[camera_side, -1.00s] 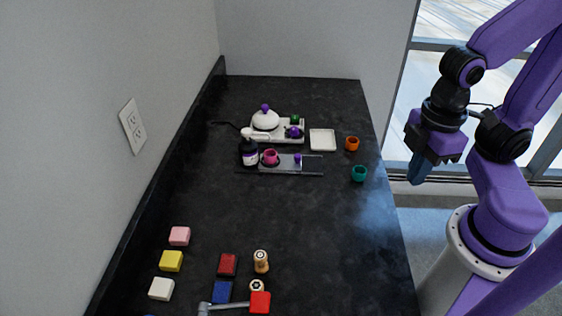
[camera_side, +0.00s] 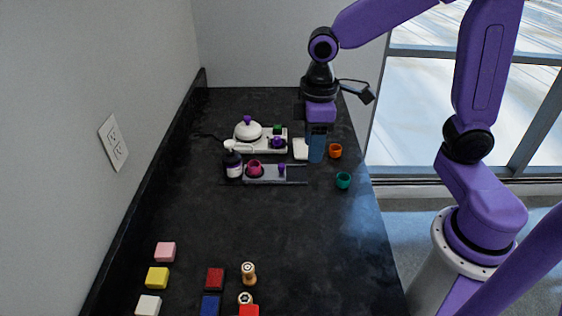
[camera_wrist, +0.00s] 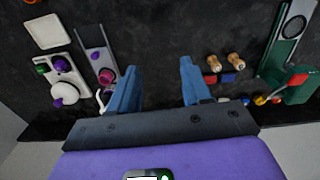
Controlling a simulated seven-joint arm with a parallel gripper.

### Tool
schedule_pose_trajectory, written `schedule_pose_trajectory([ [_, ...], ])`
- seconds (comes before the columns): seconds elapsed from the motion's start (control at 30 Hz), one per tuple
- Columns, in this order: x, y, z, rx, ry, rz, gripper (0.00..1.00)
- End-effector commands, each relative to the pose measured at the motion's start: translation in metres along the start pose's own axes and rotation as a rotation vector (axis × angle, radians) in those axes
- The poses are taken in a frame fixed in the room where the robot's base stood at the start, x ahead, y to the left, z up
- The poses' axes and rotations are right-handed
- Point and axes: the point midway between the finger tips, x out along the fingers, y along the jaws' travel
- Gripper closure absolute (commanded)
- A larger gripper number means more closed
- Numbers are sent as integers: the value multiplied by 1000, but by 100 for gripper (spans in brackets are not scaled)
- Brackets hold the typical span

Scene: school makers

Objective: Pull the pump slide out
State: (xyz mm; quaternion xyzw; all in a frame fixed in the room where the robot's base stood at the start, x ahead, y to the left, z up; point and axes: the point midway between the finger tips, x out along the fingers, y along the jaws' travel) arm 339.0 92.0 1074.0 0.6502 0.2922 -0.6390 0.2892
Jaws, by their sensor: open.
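The pump slide (camera_side: 264,175) is a grey plate on thin dark rails on the black counter. It also shows in the wrist view (camera_wrist: 92,36) at the upper left. A purple knob (camera_side: 281,168) stands on its right part, and a pink cup (camera_side: 254,168) sits on it to the left. A dark pump bottle (camera_side: 233,166) with a white top stands at its left end. My gripper (camera_side: 316,158) is above the counter, to the right of the knob and apart from it. The jaws are open and empty in the wrist view (camera_wrist: 155,78).
A white tray (camera_side: 299,149), an orange cup (camera_side: 335,151) and a teal cup (camera_side: 343,181) are near my gripper. Coloured blocks (camera_side: 157,278) lie at the front. The middle counter is clear.

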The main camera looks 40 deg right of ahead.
Motion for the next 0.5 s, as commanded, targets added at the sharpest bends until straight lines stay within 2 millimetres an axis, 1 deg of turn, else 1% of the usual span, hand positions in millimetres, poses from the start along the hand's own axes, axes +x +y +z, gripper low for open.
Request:
schedule_pose_trajectory([
  [0.03, 4, 17, -11, 31, -5, 0, 52],
  [0.1, 8, 40, -25, 65, -7, 0, 52],
  [0.17, 12, 60, -34, 93, -8, 0, 52],
  [0.2, 16, 75, -40, 114, -9, 0, 52],
  [0.33, 28, 122, -52, 177, -14, 0, 52],
  [0.4, 35, 146, -55, 208, -15, 0, 52],
  [0.5, 44, 175, -56, 244, -16, 0, 52],
])
